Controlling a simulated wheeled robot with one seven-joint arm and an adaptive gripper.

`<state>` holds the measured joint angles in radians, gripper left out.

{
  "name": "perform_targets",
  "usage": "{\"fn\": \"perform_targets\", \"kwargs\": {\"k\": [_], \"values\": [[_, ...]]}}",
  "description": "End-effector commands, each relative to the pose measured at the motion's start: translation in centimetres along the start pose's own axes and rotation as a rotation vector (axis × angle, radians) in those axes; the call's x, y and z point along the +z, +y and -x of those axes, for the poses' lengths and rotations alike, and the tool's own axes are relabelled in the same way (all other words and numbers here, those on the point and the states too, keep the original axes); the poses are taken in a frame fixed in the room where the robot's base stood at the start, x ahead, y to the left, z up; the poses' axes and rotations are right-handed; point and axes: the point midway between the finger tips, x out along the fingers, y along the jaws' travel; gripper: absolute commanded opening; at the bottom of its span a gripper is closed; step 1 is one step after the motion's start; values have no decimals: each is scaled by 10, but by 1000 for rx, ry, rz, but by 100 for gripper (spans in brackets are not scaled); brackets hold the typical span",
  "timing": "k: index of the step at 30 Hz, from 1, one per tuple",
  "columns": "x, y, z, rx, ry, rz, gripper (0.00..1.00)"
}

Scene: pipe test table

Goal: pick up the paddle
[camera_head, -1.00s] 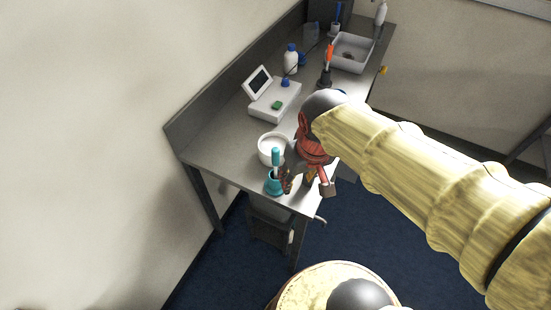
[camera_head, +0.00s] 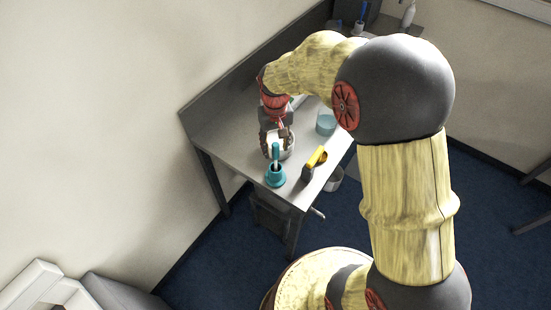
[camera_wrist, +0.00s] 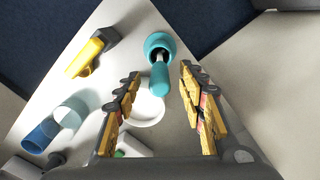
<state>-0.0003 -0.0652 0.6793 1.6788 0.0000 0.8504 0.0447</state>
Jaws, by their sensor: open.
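A tool with a teal handle (camera_head: 276,151) stands upright in a teal holder (camera_head: 275,178) near the table's front edge; it is likely the paddle, but its lower end is hidden in the holder. In the wrist view the handle (camera_wrist: 160,78) points up toward the camera, with the holder (camera_wrist: 159,43) around its base. My gripper (camera_head: 277,146) is open, its fingers pointing down above the white bowl (camera_wrist: 149,110), just behind the handle. In the wrist view the handle's top appears between the two fingers (camera_wrist: 160,84), touching neither.
A pale blue cup (camera_head: 326,122) stands farther back. The table (camera_head: 232,135) has a raised back panel along the wall. My arm hides much of the table's far part.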

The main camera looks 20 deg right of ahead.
Motion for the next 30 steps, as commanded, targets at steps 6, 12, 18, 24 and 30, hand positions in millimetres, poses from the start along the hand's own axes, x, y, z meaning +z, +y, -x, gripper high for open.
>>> {"fn": "perform_targets", "kwargs": {"k": [6, 12, 18, 24, 30], "values": [[-1, 0, -23, 0, -1, 0, 40], [-1, 0, -48, 0, 0, 0, 40], [-2, 0, -49, 0, 2, 0, 40], [-1, 0, -49, 0, 2, 0, 31], [-1, 0, -49, 0, 2, 0, 19]]}}
